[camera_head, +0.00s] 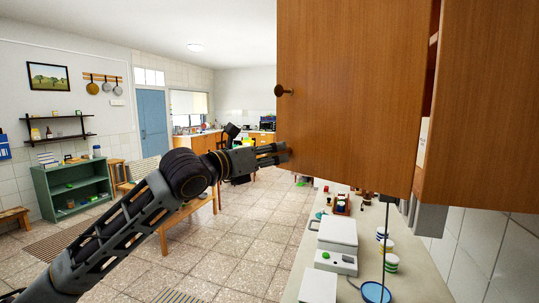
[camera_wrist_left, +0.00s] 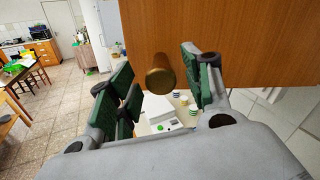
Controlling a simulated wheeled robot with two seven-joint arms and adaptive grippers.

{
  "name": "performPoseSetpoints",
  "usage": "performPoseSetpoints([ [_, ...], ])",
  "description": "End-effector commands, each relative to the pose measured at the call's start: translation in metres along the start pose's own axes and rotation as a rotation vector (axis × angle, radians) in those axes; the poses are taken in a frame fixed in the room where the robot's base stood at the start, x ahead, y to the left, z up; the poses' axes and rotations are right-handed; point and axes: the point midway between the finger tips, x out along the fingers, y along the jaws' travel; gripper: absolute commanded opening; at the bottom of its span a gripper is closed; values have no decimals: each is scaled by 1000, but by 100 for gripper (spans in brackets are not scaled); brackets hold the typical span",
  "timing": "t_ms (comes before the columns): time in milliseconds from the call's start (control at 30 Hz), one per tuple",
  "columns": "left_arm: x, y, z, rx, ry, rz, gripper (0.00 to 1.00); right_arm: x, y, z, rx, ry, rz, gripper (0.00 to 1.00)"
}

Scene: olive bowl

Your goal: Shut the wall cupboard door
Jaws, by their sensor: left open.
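The wall cupboard door (camera_head: 350,80) is a brown wooden panel that stands open at the upper right of the head view. Its round dark knob (camera_head: 283,91) is near its left edge. A gap (camera_head: 431,75) shows between the door and the panel to its right. My left gripper (camera_head: 286,152) is open, at the door's lower left edge, below the knob in the head view. In the left wrist view the brass-brown knob (camera_wrist_left: 160,78) appears between the spread green-padded fingers; contact cannot be told. The door's wood (camera_wrist_left: 240,40) fills the upper right there. My right gripper is out of view.
Below the cupboard, a counter (camera_head: 410,270) holds a white appliance (camera_head: 337,235), several striped jars (camera_head: 390,263) and a blue dish (camera_head: 375,292). A green shelf (camera_head: 75,190) stands at the far left. Tiled floor (camera_head: 235,260) is open between the bench (camera_head: 187,215) and the counter.

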Motion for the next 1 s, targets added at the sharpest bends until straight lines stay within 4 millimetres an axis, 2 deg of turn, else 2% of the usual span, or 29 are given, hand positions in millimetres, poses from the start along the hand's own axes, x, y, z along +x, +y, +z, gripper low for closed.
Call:
performPoseSetpoints([
  [167, 0, 0, 0, 0, 0, 0, 50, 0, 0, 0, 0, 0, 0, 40],
  [200, 0, 0, 0, 0, 0, 0, 47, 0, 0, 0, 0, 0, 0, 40],
  [567, 0, 0, 0, 0, 0, 0, 1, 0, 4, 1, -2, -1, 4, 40],
  [1000, -3, 3, 1, 1, 0, 0, 0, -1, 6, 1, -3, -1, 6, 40],
])
